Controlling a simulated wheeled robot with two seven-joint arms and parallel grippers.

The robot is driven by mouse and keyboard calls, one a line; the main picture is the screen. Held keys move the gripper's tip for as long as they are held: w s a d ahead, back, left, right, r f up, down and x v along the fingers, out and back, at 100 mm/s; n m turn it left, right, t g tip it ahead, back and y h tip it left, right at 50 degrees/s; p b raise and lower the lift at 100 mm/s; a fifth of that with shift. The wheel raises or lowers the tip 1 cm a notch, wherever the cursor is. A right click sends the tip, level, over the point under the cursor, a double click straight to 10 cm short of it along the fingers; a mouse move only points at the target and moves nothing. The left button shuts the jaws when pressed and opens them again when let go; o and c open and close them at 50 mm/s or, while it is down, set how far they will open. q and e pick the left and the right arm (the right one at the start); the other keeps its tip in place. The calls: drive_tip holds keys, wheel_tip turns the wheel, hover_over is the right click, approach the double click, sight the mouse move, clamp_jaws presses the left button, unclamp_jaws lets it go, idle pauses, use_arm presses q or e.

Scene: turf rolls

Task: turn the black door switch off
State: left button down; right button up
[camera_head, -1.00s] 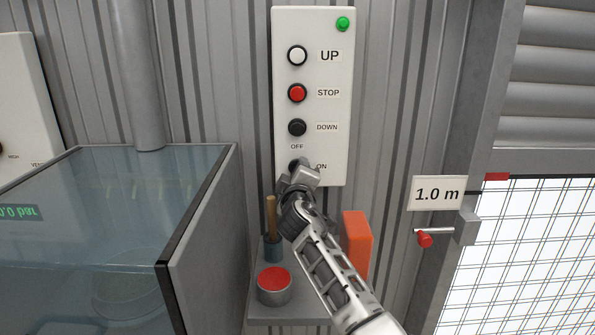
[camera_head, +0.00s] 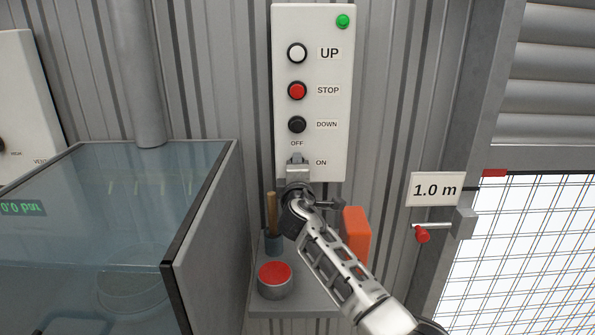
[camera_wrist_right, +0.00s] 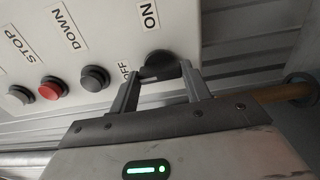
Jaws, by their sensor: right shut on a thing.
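The black door switch (camera_wrist_right: 160,66) is a dark round knob at the bottom of a white control panel (camera_head: 339,110), beside the OFF and ON labels. In the head view my right gripper (camera_head: 298,168) is at the switch and covers most of it, so its setting is hard to read. In the right wrist view the fingers of the right gripper (camera_wrist_right: 160,76) stand on either side of the knob, shut on it. My left gripper is in neither view.
Above the switch are a black DOWN button (camera_head: 297,124), a red STOP button (camera_head: 297,90), a white UP button (camera_head: 297,53) and a green lamp (camera_head: 343,20). Below, a shelf (camera_head: 310,300) holds a red-topped tin (camera_head: 275,281) and an orange block (camera_head: 356,236). A glass-sided tank (camera_head: 100,220) stands left.

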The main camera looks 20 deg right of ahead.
drive_tip(key=o, duration=1)
drive_tip(key=v, duration=1.6)
drive_tip(key=shift+b, duration=0.4)
